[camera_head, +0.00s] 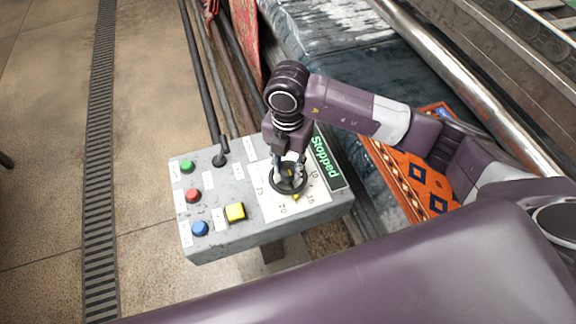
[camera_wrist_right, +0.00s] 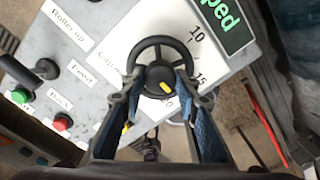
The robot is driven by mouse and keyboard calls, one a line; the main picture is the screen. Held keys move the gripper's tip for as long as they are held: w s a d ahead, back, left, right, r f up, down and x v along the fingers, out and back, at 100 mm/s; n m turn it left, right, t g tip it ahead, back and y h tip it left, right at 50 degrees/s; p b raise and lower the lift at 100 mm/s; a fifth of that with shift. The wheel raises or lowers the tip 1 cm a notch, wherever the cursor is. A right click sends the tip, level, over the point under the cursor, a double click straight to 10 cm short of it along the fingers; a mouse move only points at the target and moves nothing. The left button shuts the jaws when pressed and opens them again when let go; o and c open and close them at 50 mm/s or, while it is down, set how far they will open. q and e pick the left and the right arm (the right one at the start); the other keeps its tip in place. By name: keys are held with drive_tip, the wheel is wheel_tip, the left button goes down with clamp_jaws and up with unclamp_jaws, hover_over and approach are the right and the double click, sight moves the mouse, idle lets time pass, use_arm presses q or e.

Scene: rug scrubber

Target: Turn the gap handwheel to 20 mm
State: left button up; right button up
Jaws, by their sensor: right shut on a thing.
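The gap handwheel (camera_head: 289,184) is a small black spoked wheel on a white dial plate (camera_head: 268,205) at the right end of the grey control panel. It also shows in the right wrist view (camera_wrist_right: 137,56), with a yellow mark on its hub. The dial has numbers 10, 15, 20 and 25. In the head view a yellow pointer (camera_head: 296,198) lies between 20 and 15. My right gripper (camera_head: 288,174) points down over the wheel, shut on its hub; its blue-padded fingers show in the right wrist view (camera_wrist_right: 160,84). My left gripper is out of view.
A display (camera_head: 326,160) reads "Stopped". An orange patterned rug (camera_head: 420,170) and steel roller (camera_head: 470,85) lie right. Open floor lies left.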

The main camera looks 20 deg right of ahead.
sight(288, 169)
drive_tip(key=m, duration=0.5)
drive_tip(key=shift+w+r+m, duration=0.1)
drive_tip(key=shift+m, duration=0.3)
idle(0.4)
drive_tip(key=o, duration=1.2)
drive_tip(key=shift+c, duration=0.2)
wheel_tip(288, 169, up, 12)
